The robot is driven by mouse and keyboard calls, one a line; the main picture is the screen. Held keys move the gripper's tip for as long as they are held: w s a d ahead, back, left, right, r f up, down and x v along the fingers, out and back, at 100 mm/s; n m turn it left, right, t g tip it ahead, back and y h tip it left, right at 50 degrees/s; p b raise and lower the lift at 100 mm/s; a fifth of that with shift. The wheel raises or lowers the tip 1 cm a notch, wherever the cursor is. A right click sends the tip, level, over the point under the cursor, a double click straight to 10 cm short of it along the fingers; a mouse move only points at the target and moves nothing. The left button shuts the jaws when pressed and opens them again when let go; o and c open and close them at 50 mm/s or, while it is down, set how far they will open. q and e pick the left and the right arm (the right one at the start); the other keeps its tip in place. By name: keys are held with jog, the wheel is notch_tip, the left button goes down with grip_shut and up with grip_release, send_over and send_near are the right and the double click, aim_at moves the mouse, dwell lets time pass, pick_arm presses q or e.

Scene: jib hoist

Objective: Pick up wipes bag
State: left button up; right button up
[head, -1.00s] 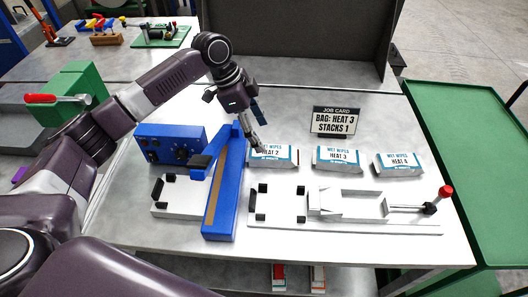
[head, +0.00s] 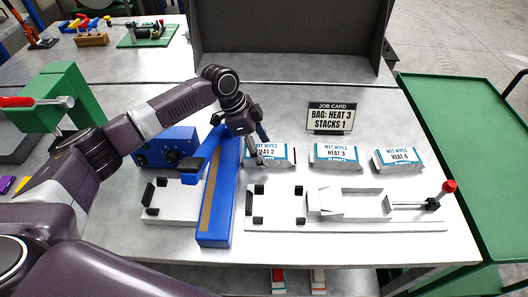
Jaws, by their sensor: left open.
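Three white and blue wet wipes bags lie in a row on the grey table: HEAT 2 (head: 279,154) at the left, HEAT 3 (head: 335,157) in the middle and HEAT 4 (head: 399,160) at the right. My left gripper (head: 261,152) is open, with its fingers pointing down at the left end of the HEAT 2 bag. One finger overlaps that end in the picture and hides part of it; I cannot tell whether it touches. The jaws hold nothing. A job card (head: 331,117) behind the bags reads "BAG: HEAT 3, STACKS 1". My right gripper is out of view.
A blue sealer (head: 218,205) with a raised lever stands left of the bags. A white fixture (head: 345,225) with a red-knobbed clamp (head: 448,187) lies in front of them. A dark panel (head: 290,40) rises behind. A green surface (head: 470,150) is at right.

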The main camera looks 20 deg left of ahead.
pick_arm(q)
jog(key=shift+d+f, duration=0.15)
jog(key=shift+f, duration=0.25)
jog(key=shift+c, duration=0.4)
jog(key=c, duration=1)
jog(key=shift+c, duration=0.6)
jog(key=shift+r, duration=0.15)
